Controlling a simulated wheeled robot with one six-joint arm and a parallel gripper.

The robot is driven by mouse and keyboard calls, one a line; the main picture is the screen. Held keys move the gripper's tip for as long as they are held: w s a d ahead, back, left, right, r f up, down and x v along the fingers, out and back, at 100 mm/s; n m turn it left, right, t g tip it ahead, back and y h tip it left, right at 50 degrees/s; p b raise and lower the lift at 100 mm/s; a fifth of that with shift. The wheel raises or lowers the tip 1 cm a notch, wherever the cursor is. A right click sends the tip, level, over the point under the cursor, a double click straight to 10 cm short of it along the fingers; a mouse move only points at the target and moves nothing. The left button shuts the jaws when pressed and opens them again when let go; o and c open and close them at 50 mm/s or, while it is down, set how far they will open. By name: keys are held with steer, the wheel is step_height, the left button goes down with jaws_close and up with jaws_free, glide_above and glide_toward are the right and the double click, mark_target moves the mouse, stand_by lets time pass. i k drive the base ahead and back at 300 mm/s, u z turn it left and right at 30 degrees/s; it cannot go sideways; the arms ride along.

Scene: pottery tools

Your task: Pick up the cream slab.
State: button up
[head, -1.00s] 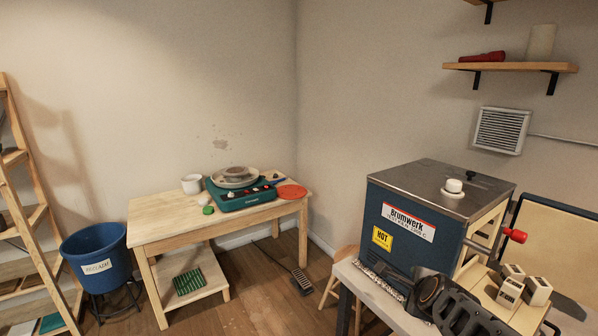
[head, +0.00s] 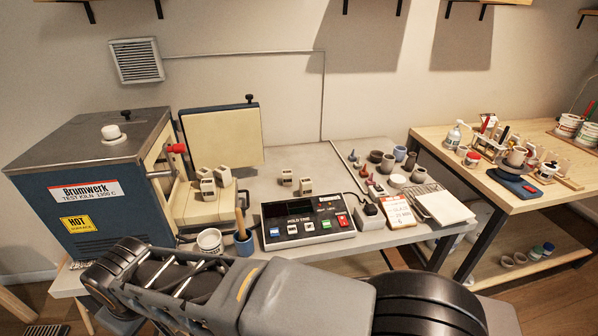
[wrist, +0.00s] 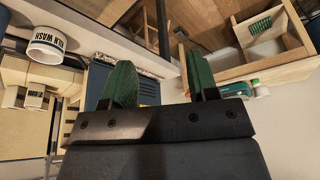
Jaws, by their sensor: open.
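A flat, pale cream slab (head: 445,207) lies near the front right of the grey table in the head view, close to a clipboard-like card. It is out of the wrist view. My gripper (wrist: 157,68) shows in the wrist view with two green fingers apart and nothing between them. In the head view my arm stretches across the front towards the left, well away from the slab, and my fingertips cannot be made out there.
The blue kiln (head: 95,190) stands on the left. A control box (head: 307,222), a white wash pot (head: 210,241), a written card (head: 398,212) and several small pots crowd the grey table (head: 340,180). A wooden table (head: 480,176) stands at the right.

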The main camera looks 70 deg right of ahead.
mark_target(444, 208)
steer(key=z, duration=4.7)
steer(key=i, duration=0.4)
steer(key=u, duration=1.85)
